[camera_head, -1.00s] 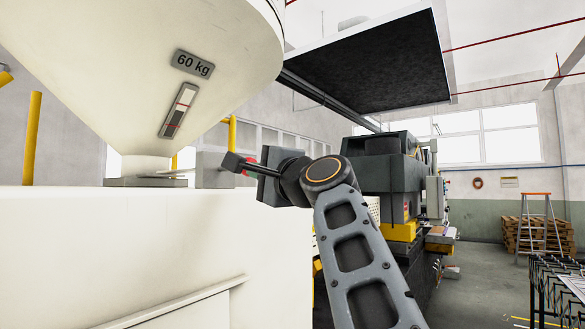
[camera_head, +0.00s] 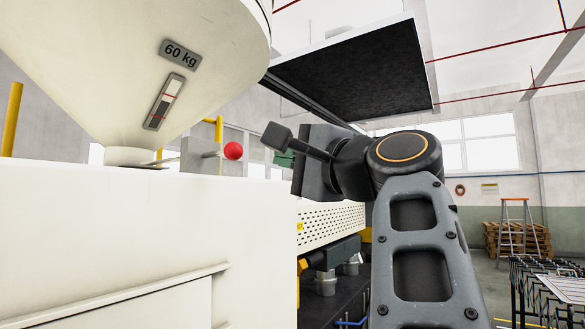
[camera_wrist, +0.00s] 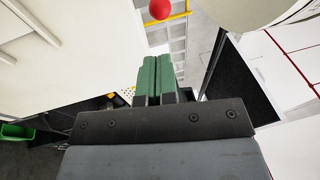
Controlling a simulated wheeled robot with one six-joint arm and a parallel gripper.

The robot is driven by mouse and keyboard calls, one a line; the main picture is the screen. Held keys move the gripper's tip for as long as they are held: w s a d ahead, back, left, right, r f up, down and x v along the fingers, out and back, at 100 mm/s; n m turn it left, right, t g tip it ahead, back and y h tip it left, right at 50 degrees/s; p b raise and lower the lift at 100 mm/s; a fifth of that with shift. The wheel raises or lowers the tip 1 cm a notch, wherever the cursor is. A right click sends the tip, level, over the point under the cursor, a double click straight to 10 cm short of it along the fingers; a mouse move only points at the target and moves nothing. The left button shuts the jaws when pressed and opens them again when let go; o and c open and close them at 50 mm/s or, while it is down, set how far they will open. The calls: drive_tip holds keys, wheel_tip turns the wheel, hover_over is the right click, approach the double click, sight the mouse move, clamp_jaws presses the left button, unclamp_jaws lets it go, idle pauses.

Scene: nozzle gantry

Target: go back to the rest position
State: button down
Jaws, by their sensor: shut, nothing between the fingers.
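My gripper (camera_head: 284,158) is in the middle of the head view, raised to the right of a red ball knob (camera_head: 233,150). The knob sits on a short rod from a grey block under the hopper, and my gripper is apart from it. In the wrist view the green finger pads of my gripper (camera_wrist: 157,80) lie together with nothing between them. The red knob also shows at the top of the wrist view (camera_wrist: 160,9), beyond the fingertips. My arm's rest position is not marked in the frames.
A cream hopper (camera_head: 140,60) labelled 60 kg stands over a white machine body (camera_head: 110,230) at left. A dark panel (camera_head: 350,75) hangs above my arm. A perforated machine cover (camera_head: 330,226) is behind my wrist. Open floor, a ladder (camera_head: 513,225) and pallets are at the right.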

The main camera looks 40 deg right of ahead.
drive_tip(key=w+d+f+g+h, duration=0.25)
drive_tip(key=d+f+h, duration=0.25)
drive_tip(key=d+f, duration=0.5)
wheel_tip(320, 180, down, 20)
drive_tip(key=w+n+g, duration=0.2)
drive_tip(key=n+g, duration=0.1)
drive_tip(key=g, duration=0.3)
drive_tip(key=s+a+f+n+g, duration=0.1)
drive_tip(key=a+f+n+g, duration=0.25)
drive_tip(key=f, duration=0.55)
drive_tip(key=s+a+f+n+g, duration=0.1)
drive_tip(key=a+f+n+g, duration=0.15)
drive_tip(key=a+f, duration=0.45)
drive_tip(key=s+a+f+n+g+y, duration=0.1)
drive_tip(key=s+a+f+n, duration=0.2)
drive_tip(key=a+f+n, duration=0.4)
wheel_tip(320, 180, down, 3)
drive_tip(key=shift+s+a+r, duration=0.1)
drive_tip(key=shift+s+a, duration=0.05)
drive_tip(key=shift+a, duration=0.5)
